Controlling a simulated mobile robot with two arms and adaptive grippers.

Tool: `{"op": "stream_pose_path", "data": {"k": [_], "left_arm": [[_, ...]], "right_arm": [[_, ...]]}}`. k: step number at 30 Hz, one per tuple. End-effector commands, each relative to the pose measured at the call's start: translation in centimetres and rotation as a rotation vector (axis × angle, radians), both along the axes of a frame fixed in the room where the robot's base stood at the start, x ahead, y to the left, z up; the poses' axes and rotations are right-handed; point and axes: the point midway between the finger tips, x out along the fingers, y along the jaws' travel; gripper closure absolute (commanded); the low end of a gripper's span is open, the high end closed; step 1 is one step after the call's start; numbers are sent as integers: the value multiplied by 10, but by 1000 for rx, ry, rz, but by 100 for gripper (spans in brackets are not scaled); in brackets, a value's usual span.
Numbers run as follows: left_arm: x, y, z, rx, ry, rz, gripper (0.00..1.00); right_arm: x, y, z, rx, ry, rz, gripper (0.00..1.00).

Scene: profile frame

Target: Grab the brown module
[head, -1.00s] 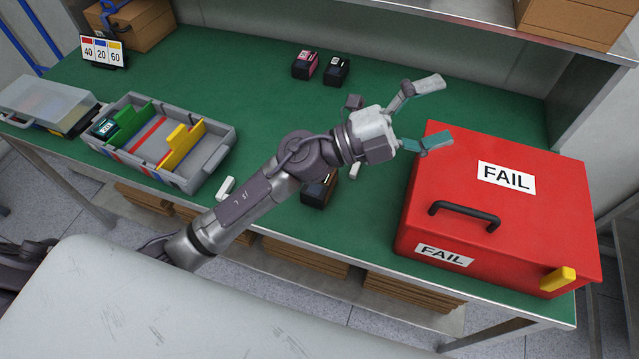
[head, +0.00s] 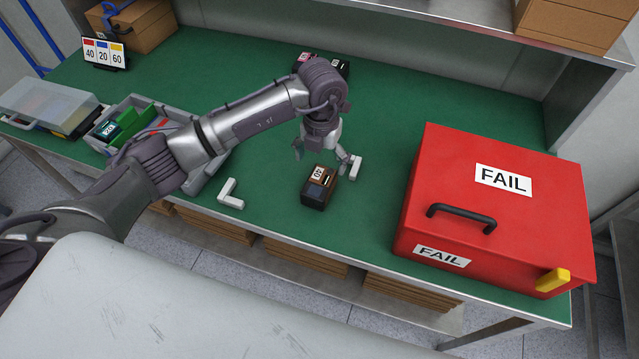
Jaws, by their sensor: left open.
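The brown module (head: 318,187) stands on the green table near its front edge, with a dark front and a white label on top. My left gripper (head: 327,159) points down just behind and above the module, with its fingers spread and nothing between them. One fingertip is near the module's back right side; I cannot tell whether it touches. My right gripper is not in view.
A red FAIL box (head: 495,215) stands to the right. A grey divided tray (head: 205,178) is partly hidden behind my left arm. A white L-shaped piece (head: 231,194) lies left of the module. Pink (head: 303,60) and black (head: 340,68) modules, partly covered, are at the back.

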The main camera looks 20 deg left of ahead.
Motion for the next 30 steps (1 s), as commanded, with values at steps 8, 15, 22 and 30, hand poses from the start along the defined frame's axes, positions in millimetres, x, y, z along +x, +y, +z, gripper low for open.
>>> {"op": "stream_pose_path", "data": {"k": [8,15,22,30], "left_arm": [[-1,-1,-26,-2,1,-2,8],[-9,1,-58,-3,5,-1,8],[-8,0,-77,-4,0,-2,8],[-7,1,-77,-4,0,-2,23]], "right_arm": [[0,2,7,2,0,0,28],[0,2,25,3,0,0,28],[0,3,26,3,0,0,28],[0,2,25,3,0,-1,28]]}}
